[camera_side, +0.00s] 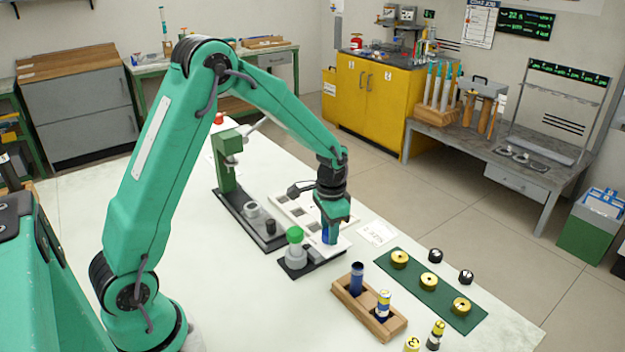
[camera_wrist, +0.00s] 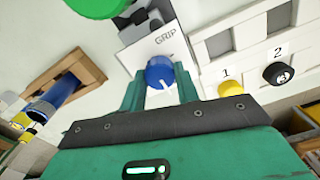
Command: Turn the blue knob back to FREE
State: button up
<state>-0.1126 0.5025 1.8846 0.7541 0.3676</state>
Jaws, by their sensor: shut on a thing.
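The blue knob (camera_wrist: 159,71) sits between my gripper's two green fingers (camera_wrist: 161,88) in the wrist view, and the fingers are shut on it. A white plate with the printed word GRIP (camera_wrist: 165,39) lies just beyond the knob. No FREE mark is readable; which mark the knob points to I cannot tell. In the side view my gripper (camera_side: 331,224) reaches down over the blue knob (camera_side: 329,236), which is partly covered by the fingers. A green-topped grey fixture (camera_side: 296,256) stands just left of it on a dark base.
A wooden block (camera_side: 346,299) holding a blue rod (camera_side: 357,275) and a yellow-and-blue rod (camera_side: 384,300) stands in front. A green mat (camera_side: 449,309) with brass discs lies to the right. A green press (camera_side: 226,170) stands behind. The table's left front is clear.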

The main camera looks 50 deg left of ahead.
jog(key=shift+r, duration=0.1)
dwell(0.4)
jog(key=o, duration=1)
notch_tip(320, 180, up, 7)
jog(key=shift+r, duration=0.35)
jog(key=shift+s+r, duration=0.1)
